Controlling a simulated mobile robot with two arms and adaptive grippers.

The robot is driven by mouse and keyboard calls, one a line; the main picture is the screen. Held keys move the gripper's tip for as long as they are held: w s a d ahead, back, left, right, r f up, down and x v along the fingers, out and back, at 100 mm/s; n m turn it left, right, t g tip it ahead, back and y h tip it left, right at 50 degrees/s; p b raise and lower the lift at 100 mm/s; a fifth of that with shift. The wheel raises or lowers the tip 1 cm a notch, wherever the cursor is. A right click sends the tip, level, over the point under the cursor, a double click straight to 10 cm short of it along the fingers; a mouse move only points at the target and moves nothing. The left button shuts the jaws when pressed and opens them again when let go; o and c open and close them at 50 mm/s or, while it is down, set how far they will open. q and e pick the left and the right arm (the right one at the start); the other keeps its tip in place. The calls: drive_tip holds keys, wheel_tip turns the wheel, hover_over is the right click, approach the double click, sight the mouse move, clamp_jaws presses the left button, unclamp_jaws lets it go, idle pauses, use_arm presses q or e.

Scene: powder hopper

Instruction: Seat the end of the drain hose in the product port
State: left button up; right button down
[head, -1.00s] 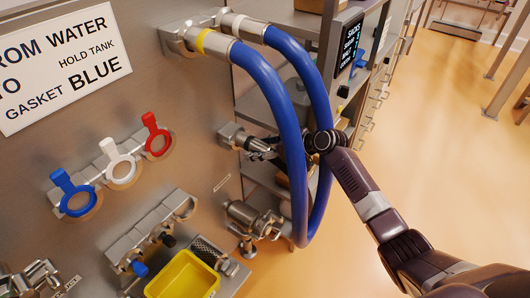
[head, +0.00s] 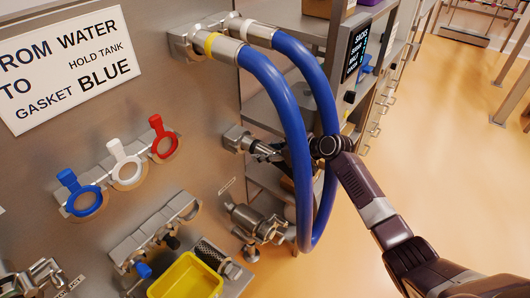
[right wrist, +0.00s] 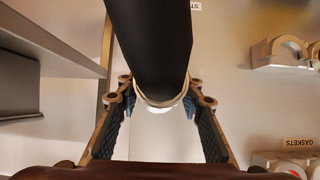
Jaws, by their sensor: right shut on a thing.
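My right gripper (head: 268,151) reaches in from the right, partly hidden behind a blue hose (head: 292,120), beside a steel port fitting (head: 235,138) on the panel's edge. In the right wrist view my right gripper (right wrist: 162,108) is shut on a dark hose (right wrist: 150,40) with a metal ring at its end. The blue hose hangs as a loop from steel couplings, one with a yellow band (head: 209,43) and one with a white band (head: 247,27). I cannot tell whether the hose end touches the port fitting. My left gripper is not seen.
A valve body (head: 250,222) sits below the port fitting. Blue, white and red gaskets (head: 125,165) hang on the panel beneath a sign (head: 65,60). A yellow bin (head: 188,278) is at the bottom. Shelving stands behind the hose; the floor at right is clear.

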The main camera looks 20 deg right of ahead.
sight(265, 145)
drive_tip(key=shift+w+r+p, duration=0.15)
drive_tip(key=shift+r+p, duration=0.15)
drive_tip(key=shift+r, duration=0.3)
drive_tip(key=shift+w+r+p, duration=0.15)
drive_tip(key=shift+r+p, duration=0.15)
drive_tip(key=shift+r, duration=0.3)
drive_tip(key=shift+r+p, duration=1.25)
drive_tip(key=shift+r, duration=0.5)
drive_tip(key=shift+s+d+p, duration=0.3)
drive_tip(key=shift+s+d, duration=0.3)
drive_tip(key=shift+s, duration=0.15)
drive_tip(key=s+d, duration=0.4)
drive_tip(key=s, duration=0.1)
drive_tip(key=shift+s+d+p, duration=0.25)
drive_tip(key=shift+s+p, duration=0.1)
drive_tip(key=shift+p, duration=0.1)
drive_tip(key=shift+f, duration=0.15)
